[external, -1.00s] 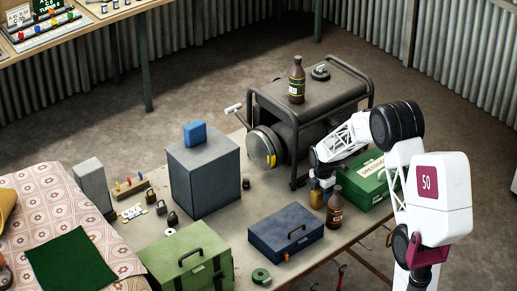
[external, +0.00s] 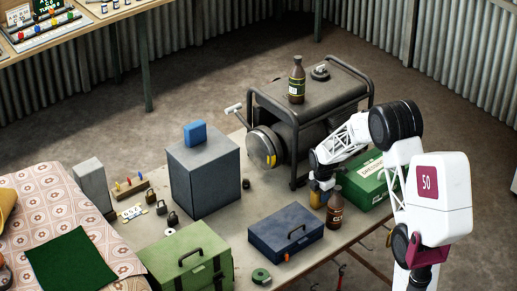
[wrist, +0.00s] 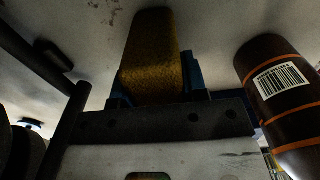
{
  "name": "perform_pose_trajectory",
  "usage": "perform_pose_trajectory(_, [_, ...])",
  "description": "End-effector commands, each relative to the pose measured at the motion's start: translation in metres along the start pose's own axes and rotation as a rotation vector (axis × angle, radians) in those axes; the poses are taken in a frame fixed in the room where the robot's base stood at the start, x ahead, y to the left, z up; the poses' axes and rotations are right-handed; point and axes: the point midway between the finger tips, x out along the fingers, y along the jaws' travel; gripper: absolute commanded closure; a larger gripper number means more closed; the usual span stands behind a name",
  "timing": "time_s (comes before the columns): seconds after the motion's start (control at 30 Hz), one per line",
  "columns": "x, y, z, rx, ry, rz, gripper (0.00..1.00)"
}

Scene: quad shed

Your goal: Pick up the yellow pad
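The yellow pad (wrist: 151,70) is a rough, mustard-coloured block in the middle of the wrist view. In the external view the pad (external: 316,199) shows just under my gripper (external: 322,186), at the right part of the table beside a brown bottle (external: 335,211). In the wrist view the blue fingers of my gripper (wrist: 153,93) lie on both sides of the pad's near end, very close to it. Whether they press on it cannot be told. The pad's near end is hidden by the gripper body.
The brown bottle with a barcode label (wrist: 281,82) stands close on the right in the wrist view. A generator with a dark tube frame (external: 293,140) is behind, a green box (external: 367,187) to the right, and a blue toolbox (external: 286,235) in front to the left.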

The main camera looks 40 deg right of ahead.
Motion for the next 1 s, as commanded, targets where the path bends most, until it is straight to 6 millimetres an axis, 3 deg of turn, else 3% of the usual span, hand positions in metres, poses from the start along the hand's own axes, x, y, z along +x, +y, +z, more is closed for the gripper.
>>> perform_pose_trajectory(0.47, [-0.006, 0.0, 0.0, 0.0, 0.0, 0.001, 0.82])
perform_pose_trajectory(0.67, [-0.026, 0.0, 0.0, 0.0, -0.001, 0.003, 0.82])
perform_pose_trajectory(1.0, [-0.076, 0.0, 0.0, 0.0, -0.001, 0.002, 0.82])
